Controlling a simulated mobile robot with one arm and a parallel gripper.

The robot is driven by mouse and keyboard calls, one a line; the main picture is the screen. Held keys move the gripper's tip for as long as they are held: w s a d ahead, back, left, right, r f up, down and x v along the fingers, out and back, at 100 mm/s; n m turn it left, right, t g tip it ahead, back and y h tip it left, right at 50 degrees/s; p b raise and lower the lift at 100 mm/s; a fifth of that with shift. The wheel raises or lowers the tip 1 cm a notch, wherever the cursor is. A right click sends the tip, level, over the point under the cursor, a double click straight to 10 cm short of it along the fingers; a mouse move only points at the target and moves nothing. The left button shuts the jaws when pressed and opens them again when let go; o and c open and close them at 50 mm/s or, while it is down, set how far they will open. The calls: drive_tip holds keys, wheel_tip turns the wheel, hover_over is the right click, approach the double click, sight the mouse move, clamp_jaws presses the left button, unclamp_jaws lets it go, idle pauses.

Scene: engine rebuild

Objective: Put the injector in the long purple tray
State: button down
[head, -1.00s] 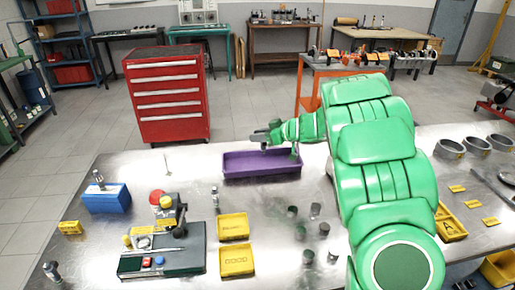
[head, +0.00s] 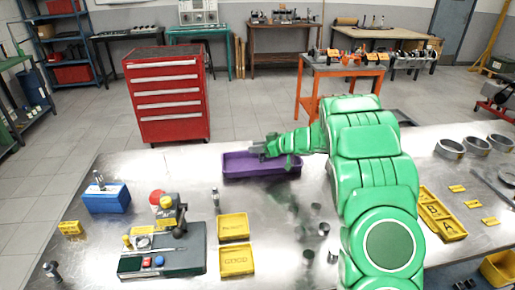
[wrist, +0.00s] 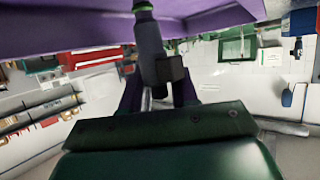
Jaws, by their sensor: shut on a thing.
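The long purple tray (head: 262,174) lies on the metal bench, near its far edge, in the head view. My gripper (head: 260,148) is over the tray's far side, close to its rim. In the wrist view, my gripper (wrist: 162,78) is shut on the injector (wrist: 148,38), a dark slim cylinder with a green ring near its end. The tray's purple wall (wrist: 60,36) crosses the top of that view, beside the injector. I cannot tell whether the injector touches the tray. The injector cannot be made out in the head view.
Left of the tray are a blue block (head: 106,200), a dark green fixture (head: 188,262) and two yellow trays (head: 234,227). Several small cylinders stand in front of the tray. Grey rings (head: 450,149) and a long yellow tray (head: 440,214) lie at the right.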

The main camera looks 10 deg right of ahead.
drive_tip(key=shift+f, duration=0.3)
drive_tip(key=c, duration=0.9)
unclamp_jaws()
drive_tip(key=shift+o, duration=0.2)
drive_tip(key=shift+r, duration=0.1)
drive_tip(key=shift+s+d+r, duration=0.1)
drive_tip(key=shift+d+r, duration=0.05)
drive_tip(key=v, duration=1.1)
drive_tip(key=shift+s+d, duration=0.2)
drive_tip(key=shift+d, duration=0.05)
drive_tip(key=shift+r, duration=0.1)
